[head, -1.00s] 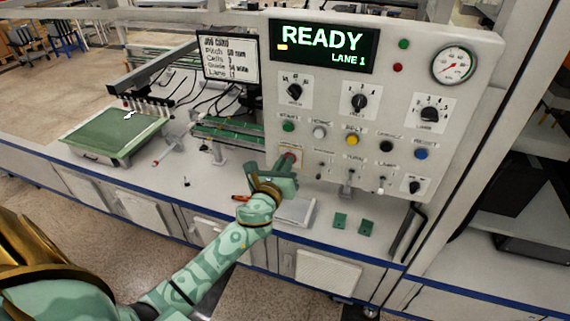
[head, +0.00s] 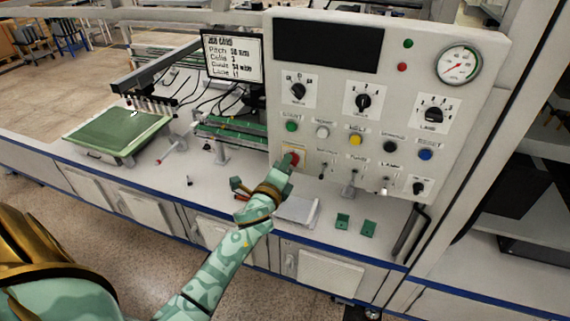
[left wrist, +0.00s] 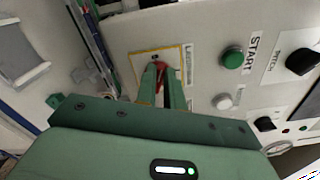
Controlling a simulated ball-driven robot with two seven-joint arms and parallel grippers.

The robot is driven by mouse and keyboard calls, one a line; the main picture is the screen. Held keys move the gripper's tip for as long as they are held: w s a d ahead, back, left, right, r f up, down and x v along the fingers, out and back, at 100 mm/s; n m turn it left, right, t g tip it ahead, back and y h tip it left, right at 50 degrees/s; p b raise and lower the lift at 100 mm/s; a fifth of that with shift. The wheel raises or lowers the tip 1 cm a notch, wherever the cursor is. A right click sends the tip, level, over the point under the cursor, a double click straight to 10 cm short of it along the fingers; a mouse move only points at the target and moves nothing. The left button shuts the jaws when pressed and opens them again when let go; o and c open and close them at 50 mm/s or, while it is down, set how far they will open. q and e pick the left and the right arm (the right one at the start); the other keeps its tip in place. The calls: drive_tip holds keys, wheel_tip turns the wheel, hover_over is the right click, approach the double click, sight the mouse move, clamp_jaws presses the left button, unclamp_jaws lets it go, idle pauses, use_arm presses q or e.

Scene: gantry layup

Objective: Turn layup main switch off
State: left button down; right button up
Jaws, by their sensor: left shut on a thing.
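The main switch (head: 293,158) is a red rotary handle on a yellow-bordered plate at the lower left of the white control panel (head: 463,110). In the left wrist view the red handle (left wrist: 161,66) sits between the two green fingertips. My left gripper (head: 287,164) is shut on it, and the fingers hide part of the handle. In the left wrist view the gripper (left wrist: 162,82) reaches straight to the plate. The panel display (head: 327,46) is dark and blank. My right gripper is not in view.
A green START button (head: 292,126) sits just above the switch, with several buttons, knobs and toggles to its right. A job card screen (head: 233,57) stands left of the panel. Small green brackets (head: 343,221) and a white tray (head: 298,210) lie on the bench below.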

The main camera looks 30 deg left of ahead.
use_arm(q)
drive_tip(key=shift+f+n, duration=0.15)
drive_tip(key=shift+n, duration=0.95)
drive_tip(key=shift+f+n, duration=0.1)
drive_tip(key=shift+n, duration=1)
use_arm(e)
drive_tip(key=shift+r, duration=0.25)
use_arm(q)
drive_tip(key=c, duration=1.5)
unclamp_jaws()
drive_tip(key=shift+s+a+p, duration=0.1)
drive_tip(key=shift+p, duration=0.2)
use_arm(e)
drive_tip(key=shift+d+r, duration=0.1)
